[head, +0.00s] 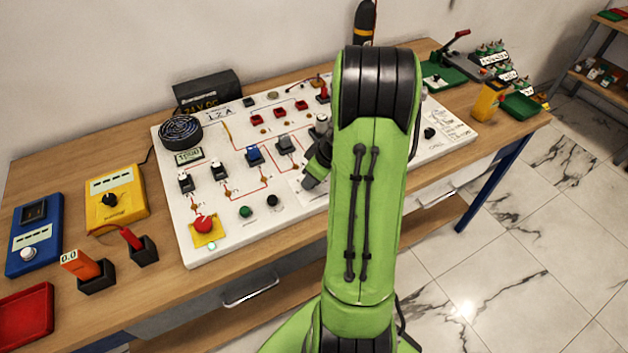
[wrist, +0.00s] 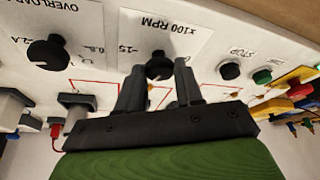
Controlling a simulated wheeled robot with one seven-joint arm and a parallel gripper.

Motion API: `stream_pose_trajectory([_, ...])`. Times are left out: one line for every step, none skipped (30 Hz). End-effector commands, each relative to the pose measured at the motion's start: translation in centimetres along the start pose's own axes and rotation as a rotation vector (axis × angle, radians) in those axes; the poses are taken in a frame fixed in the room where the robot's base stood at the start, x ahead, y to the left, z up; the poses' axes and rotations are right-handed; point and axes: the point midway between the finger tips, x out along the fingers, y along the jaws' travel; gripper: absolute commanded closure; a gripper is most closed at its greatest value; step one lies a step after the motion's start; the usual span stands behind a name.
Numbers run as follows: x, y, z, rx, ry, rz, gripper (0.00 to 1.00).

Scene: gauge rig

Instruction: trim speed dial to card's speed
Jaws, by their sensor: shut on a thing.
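The speed dial (wrist: 158,63) is a black round knob on a white label marked x100 RPM in the wrist view. A number that looks like 15 shows at its left; its pointer setting is not clear. My gripper (wrist: 160,73) has one finger on each side of this knob and is shut on it. In the head view my green arm hides the dial, and only a dark part of my gripper (head: 318,163) shows over the white panel (head: 170,222). A paper with small print (head: 445,135) lies on the panel's right part; I cannot read a speed on it.
An overload knob (wrist: 48,53) is beside the dial in the wrist view, with stop and green buttons on the other side. A small display (head: 188,156), seemingly 1500, sits below the round fan (head: 180,131). A red emergency button (head: 204,223) stands at the panel's front left.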

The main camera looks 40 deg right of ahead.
Motion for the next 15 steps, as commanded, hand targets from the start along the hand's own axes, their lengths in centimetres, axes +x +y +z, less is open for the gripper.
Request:
stream_pose_trajectory([0.15, -0.04, -0.03, 0.025, 0.003, 0.014, 0.95])
stream_pose_trajectory([0.14, -0.05, -0.05, 0.041, 0.002, 0.021, 0.95])
stream_pose_trajectory([0.14, -0.09, -0.04, 0.063, 0.002, 0.029, 0.95])
stream_pose_trajectory([0.14, -0.11, -0.03, 0.078, 0.002, 0.035, 0.95])
stream_pose_trajectory([0.12, -0.13, -0.04, 0.091, 0.002, 0.040, 0.95])
stream_pose_trajectory([0.09, -0.14, -0.04, 0.108, 0.002, 0.046, 0.95])
stream_pose_trajectory([0.08, -0.15, -0.05, 0.119, 0.002, 0.051, 0.95])
stream_pose_trajectory([0.07, -0.15, -0.05, 0.129, 0.001, 0.055, 0.95])
stream_pose_trajectory([0.07, -0.15, -0.05, 0.142, 0.001, 0.061, 0.95])
stream_pose_trajectory([0.06, -0.14, -0.05, 0.149, 0.001, 0.064, 0.95])
stream_pose_trajectory([0.05, -0.14, -0.05, 0.157, 0.001, 0.067, 0.95])
stream_pose_trajectory([0.04, -0.14, -0.05, 0.166, 0.001, 0.070, 0.95])
stream_pose_trajectory([0.02, -0.14, -0.06, 0.170, 0.001, 0.072, 0.95])
stream_pose_trajectory([0.01, -0.14, -0.06, 0.174, 0.001, 0.074, 0.95])
stream_pose_trajectory([0.00, -0.14, -0.06, 0.179, 0.001, 0.076, 0.95])
